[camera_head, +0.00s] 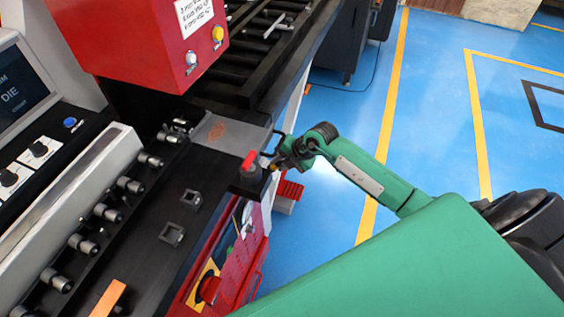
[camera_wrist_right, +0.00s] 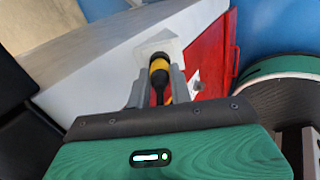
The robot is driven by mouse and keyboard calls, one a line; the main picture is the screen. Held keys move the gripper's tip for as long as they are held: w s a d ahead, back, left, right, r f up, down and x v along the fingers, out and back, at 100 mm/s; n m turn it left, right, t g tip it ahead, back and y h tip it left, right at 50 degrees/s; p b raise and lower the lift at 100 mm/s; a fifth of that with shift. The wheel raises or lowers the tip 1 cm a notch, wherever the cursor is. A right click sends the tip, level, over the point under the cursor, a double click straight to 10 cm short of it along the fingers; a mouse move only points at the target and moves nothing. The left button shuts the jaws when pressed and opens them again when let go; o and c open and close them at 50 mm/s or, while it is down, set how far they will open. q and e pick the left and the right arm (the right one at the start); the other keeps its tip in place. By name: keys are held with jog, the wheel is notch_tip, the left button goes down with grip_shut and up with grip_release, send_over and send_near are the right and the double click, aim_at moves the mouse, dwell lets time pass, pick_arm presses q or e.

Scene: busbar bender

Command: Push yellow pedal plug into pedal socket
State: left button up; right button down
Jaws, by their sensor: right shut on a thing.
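The plug (camera_wrist_right: 159,68), yellow and black, is between the fingers of my right gripper (camera_wrist_right: 159,82) in the right wrist view. The gripper is shut on it, and a black cable end points back toward the palm. The plug's front end meets or lies just before a pale grey block (camera_wrist_right: 159,41) on the machine's side, which may be the socket. I cannot tell how deep the plug sits. In the head view my right gripper (camera_head: 269,161) is small, beside the machine's front right corner. My left gripper is not in view.
A red switch (camera_head: 249,160) on a dark block is close to the gripper. A red ribbed object (camera_head: 290,190) is under the gripper. Blue floor (camera_head: 325,215) is open to the right.

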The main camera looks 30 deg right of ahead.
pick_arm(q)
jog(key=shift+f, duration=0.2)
pick_arm(e)
jog(key=shift+w+a+f, duration=0.15)
jog(key=shift+f, duration=0.2)
jog(key=c, duration=1.2)
grip_release()
jog(key=shift+o, duration=0.2)
pick_arm(q)
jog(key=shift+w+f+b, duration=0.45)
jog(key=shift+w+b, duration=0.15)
jog(key=shift+b, duration=0.4)
pick_arm(e)
jog(key=v, duration=1.3)
jog(key=shift+r, duration=0.35)
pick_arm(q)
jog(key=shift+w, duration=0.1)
